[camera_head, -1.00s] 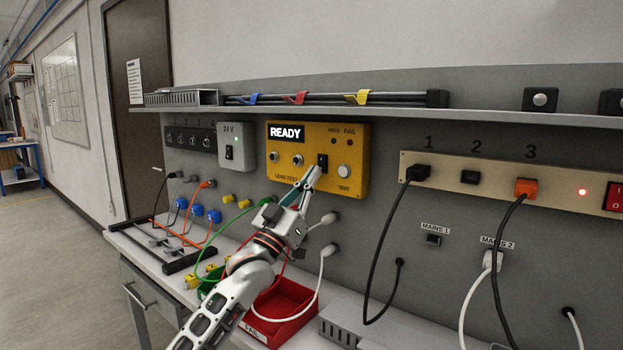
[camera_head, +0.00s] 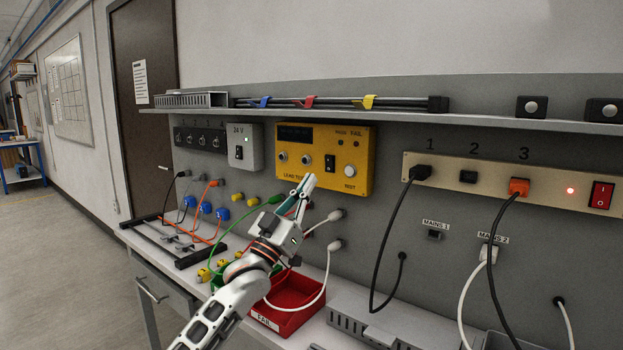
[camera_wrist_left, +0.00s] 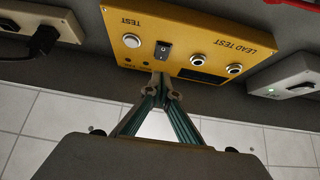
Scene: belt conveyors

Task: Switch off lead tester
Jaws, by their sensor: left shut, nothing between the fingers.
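The yellow lead tester (camera_head: 316,150) is mounted on the grey back panel, and its display (camera_head: 295,134) is dark. Its black rocker switch (camera_head: 330,163) sits right of two round sockets and left of the white test button (camera_head: 349,171). My left gripper (camera_head: 309,182) is shut and empty, with its tips just below and left of the switch. In the left wrist view the tester (camera_wrist_left: 200,58) appears upside down. There the shut fingertips (camera_wrist_left: 160,84) are near its edge, close to the switch (camera_wrist_left: 163,50). My right gripper is not in view.
A grey 24 V box (camera_head: 243,150) is left of the tester. A green lead (camera_head: 238,222) and other leads hang beside my left arm. A red bin (camera_head: 293,292) sits on the bench below. Right is a mains strip (camera_head: 447,173) with a red switch (camera_head: 601,195).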

